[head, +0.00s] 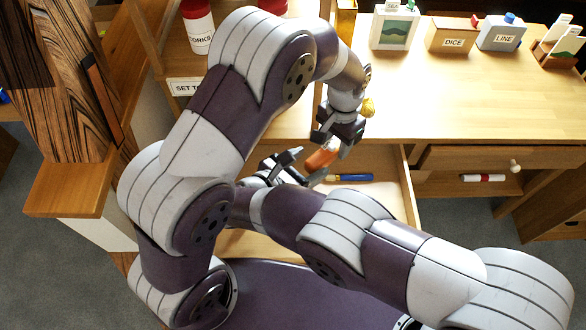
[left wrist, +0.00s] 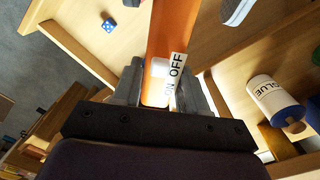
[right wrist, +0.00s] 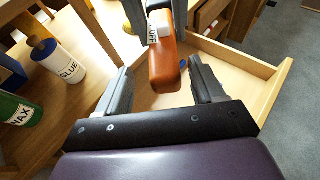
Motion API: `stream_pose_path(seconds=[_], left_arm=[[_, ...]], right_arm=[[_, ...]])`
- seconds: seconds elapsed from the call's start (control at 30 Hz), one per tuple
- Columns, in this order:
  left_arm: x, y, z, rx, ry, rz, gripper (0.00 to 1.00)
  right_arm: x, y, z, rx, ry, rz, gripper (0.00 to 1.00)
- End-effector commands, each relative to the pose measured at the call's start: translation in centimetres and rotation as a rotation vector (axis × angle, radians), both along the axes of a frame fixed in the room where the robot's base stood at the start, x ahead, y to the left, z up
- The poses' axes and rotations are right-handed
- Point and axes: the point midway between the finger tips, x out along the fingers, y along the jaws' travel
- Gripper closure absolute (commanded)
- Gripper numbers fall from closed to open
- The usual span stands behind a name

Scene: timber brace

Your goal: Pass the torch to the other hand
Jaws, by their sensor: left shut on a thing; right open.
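The orange torch (head: 321,157) is held over the open drawer. My left gripper (head: 335,135) is shut on it from above. In the left wrist view the torch (left wrist: 172,35) runs away from between the closed fingers (left wrist: 160,88), with its ON/OFF label beside them. My right gripper (head: 285,160) is open and empty, close to the torch's free end. In the right wrist view the torch's rounded end (right wrist: 164,72) appears between the open fingertips (right wrist: 160,72), with a gap on each side. The torch's far end is hidden by my left gripper.
The open drawer (head: 405,190) lies below, with a blue-handled item (head: 350,178) in it. A glue bottle (left wrist: 272,100) and a blue die (left wrist: 108,26) show in the left wrist view. Labelled boxes, including DICE (head: 453,38), stand on the desk. The desk's front middle is clear.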

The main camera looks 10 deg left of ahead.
Motion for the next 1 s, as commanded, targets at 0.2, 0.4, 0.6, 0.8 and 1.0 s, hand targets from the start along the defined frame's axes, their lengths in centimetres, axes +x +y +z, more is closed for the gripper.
stream_pose_path(seconds=[0.2,0.4,0.6,0.8,1.0], left_arm=[[0.0,0.0,0.0,-0.001,-0.001,0.0,0.93],[0.0,0.0,0.0,-0.001,-0.001,0.0,0.93],[0.0,0.0,0.0,-0.001,0.001,0.001,0.93],[0.0,0.0,0.0,-0.001,0.001,0.0,0.28],[0.0,0.0,0.0,0.0,0.0,0.0,0.28]], right_arm=[[1.5,-0.9,-0.7,-0.001,0.002,0.002,0.32],[1.5,-0.9,-0.7,0.0,0.001,0.003,0.32],[1.6,-0.8,-0.7,0.001,0.001,0.003,0.93],[1.6,-0.8,-0.6,0.001,0.001,0.004,0.93],[1.5,-0.8,-0.7,0.0,0.0,0.003,0.93]])
